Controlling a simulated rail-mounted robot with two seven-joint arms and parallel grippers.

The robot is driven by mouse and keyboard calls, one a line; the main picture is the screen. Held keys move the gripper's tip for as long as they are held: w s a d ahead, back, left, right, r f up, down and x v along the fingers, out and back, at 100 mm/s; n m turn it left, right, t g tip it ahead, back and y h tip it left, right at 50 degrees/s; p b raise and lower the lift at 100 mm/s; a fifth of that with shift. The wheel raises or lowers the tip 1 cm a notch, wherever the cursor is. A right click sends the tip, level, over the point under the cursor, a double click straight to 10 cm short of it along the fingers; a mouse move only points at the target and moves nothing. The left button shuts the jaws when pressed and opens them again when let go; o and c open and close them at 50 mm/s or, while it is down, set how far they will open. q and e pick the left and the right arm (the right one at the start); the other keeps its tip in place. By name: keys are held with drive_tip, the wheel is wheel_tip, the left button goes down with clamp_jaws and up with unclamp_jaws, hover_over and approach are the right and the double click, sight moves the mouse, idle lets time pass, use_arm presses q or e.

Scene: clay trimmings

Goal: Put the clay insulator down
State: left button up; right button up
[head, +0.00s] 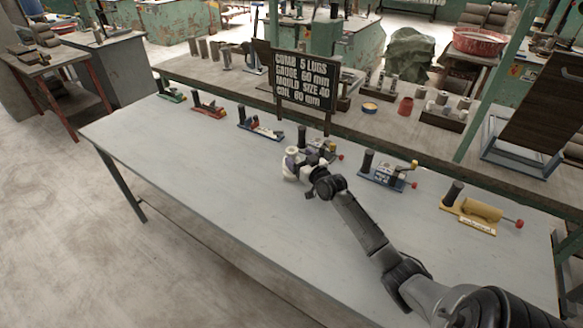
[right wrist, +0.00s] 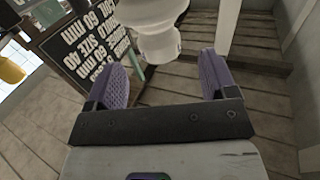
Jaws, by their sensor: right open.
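The white clay insulator (head: 290,168) shows in the head view over the middle of the grey table (head: 220,180), right at the end of my right gripper (head: 300,162). In the right wrist view the insulator (right wrist: 158,35) is a pale, rounded, ridged piece just past the fingertips, cut off by the top edge. My right gripper (right wrist: 163,68) has its purple fingers spread wide, with clear room between them. I cannot tell whether the insulator touches the table. My left gripper is not in view.
A black sign with lettering (head: 306,84) stands behind the insulator. Fixtures in several colours line the table's back edge, including a blue one (head: 388,175) and a yellow one (head: 470,213). The table's left and front are clear.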

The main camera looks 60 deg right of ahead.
sight(296, 154)
drive_tip(key=shift+w+d+f, duration=0.1)
drive_tip(key=shift+w+d, duration=0.1)
drive_tip(key=shift+w, duration=0.2)
drive_tip(key=b+x, duration=0.1)
drive_tip(key=x, duration=0.3)
drive_tip(key=shift+b, duration=0.4)
drive_tip(key=shift+w, duration=0.1)
drive_tip(key=c, duration=1.2)
clamp_jaws()
